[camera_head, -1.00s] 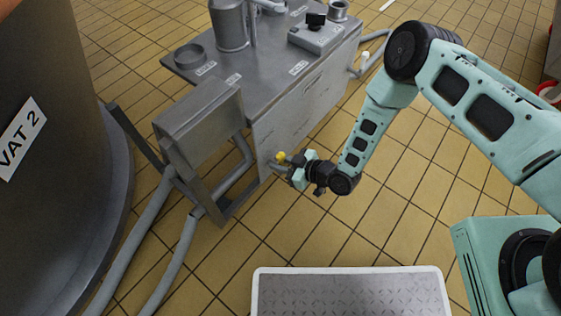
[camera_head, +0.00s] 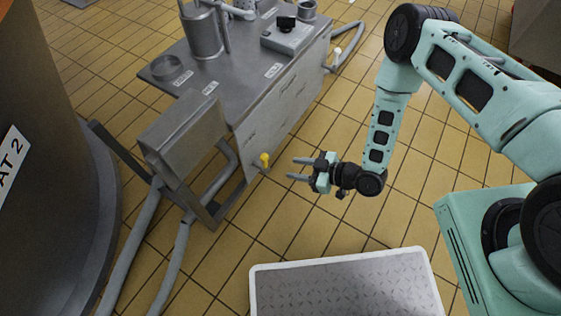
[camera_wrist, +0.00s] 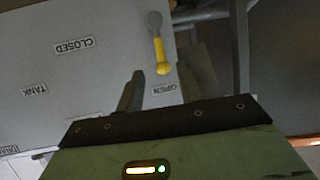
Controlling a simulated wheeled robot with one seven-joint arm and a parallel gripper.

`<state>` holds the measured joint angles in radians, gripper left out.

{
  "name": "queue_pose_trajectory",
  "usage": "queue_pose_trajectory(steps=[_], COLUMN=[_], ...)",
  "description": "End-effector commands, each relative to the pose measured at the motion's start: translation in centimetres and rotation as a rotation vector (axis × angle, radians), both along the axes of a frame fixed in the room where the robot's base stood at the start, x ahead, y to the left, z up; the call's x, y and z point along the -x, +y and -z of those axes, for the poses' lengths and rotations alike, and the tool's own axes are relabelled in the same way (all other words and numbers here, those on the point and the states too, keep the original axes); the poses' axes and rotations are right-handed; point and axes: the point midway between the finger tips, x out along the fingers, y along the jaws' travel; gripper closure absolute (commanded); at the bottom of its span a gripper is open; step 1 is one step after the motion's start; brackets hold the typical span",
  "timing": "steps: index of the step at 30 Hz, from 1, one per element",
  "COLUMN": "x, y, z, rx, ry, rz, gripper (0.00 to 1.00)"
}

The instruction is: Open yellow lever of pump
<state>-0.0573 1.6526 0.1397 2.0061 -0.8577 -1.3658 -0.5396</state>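The yellow lever (camera_head: 265,159) sticks out low on the front face of the grey pump cabinet (camera_head: 262,130). In the wrist view the lever (camera_wrist: 161,55) hangs from a grey pivot, with its yellow end pointing at the OPEN label (camera_wrist: 164,89). The CLOSED label (camera_wrist: 74,46) is off to the left, upside down. My gripper (camera_head: 291,168) is open and empty, just to the right of the lever with a gap between them. Its fingers point toward the cabinet face.
A grey metal box on a stand (camera_head: 180,135) with hoses is left of the lever. VAT 2 (camera_head: 40,160) stands at the far left. A white-edged step plate (camera_head: 345,285) lies in front. Tiled floor (camera_head: 300,215) is open around my gripper.

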Motion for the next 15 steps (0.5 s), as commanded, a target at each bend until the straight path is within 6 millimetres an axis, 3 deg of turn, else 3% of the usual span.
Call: queue_pose_trajectory(steps=[6,15], x=[1.6,2.3], y=[-3.2,-4.4], z=[-1.6,-2.0], rx=[0.001,0.001], ry=[0.002,0.001], rz=[0.0,-0.001], gripper=[0.63,0.63])
